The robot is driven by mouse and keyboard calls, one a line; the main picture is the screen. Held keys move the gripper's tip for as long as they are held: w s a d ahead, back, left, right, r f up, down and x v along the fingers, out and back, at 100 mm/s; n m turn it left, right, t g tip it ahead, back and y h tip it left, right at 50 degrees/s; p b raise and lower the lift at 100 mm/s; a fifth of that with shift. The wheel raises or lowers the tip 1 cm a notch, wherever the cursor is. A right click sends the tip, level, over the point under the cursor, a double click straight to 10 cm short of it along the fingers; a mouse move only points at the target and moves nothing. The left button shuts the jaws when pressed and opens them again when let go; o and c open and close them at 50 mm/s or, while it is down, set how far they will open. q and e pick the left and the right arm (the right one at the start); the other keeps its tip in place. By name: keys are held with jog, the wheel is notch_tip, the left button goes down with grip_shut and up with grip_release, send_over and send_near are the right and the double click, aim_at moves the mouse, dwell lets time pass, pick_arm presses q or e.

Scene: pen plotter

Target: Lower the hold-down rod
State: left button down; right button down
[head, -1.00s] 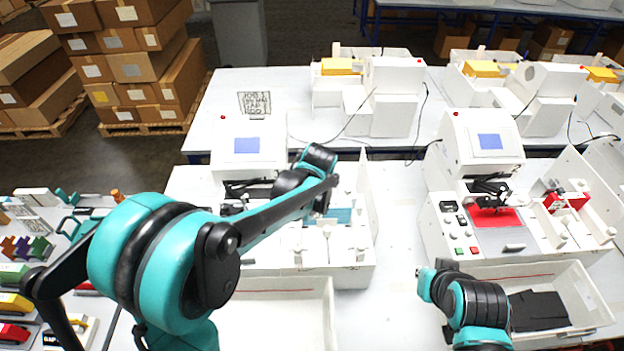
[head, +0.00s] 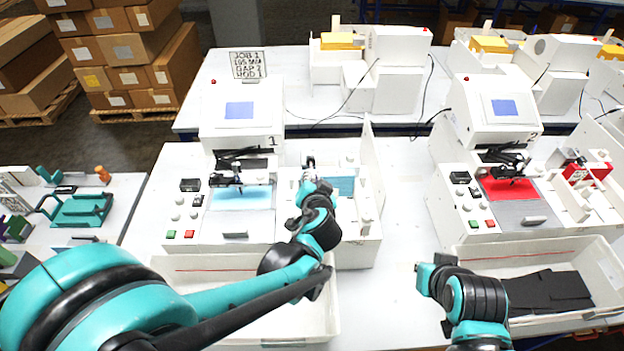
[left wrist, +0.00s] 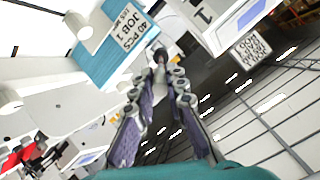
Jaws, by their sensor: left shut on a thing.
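Plotter 1 (head: 240,120), white with a blue screen, stands at centre left in the head view. My left gripper (head: 309,178) is over its right-hand feeder section, beside the blue card stack (head: 342,186). In the left wrist view the gripper's fingertips (left wrist: 160,74) close on a small dark grey end piece, which looks like the hold-down rod (left wrist: 159,54). The blue stack (left wrist: 108,58) with its "40 PCS JOB 1" label is right beside it. The rest of the rod is hidden by my gripper and arm. My right arm shows at lower right, without a clear view of its gripper.
A white bin (head: 328,310) stands before plotter 1. Plotter 2 (head: 490,115), with a red sheet, stands to the right, with a bin (head: 590,270) of black sheets before it. The feeder's upright side panel (head: 369,165) is close right of my left gripper. Bare table lies between the plotters.

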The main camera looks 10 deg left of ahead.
dwell(0.3)
pick_arm(q)
jog(key=c, duration=1.5)
grip_release()
jog(key=shift+c, duration=0.2)
jog(key=shift+s, duration=0.1)
jog(key=v, duration=1.2)
jog(key=s+a+f+n+g+h+b, duration=0.1)
jog(key=s+a+f+n+g+b, duration=0.1)
jog(key=s+a+f+b, duration=0.3)
jog(key=s+a+f+n+g+h+b, duration=0.2)
jog(key=s+a+f+b, duration=0.3)
jog(key=f, duration=0.6)
jog(key=shift+a+f+g, duration=0.35)
jog(key=shift+a+g, duration=0.1)
jog(key=shift+g, duration=0.25)
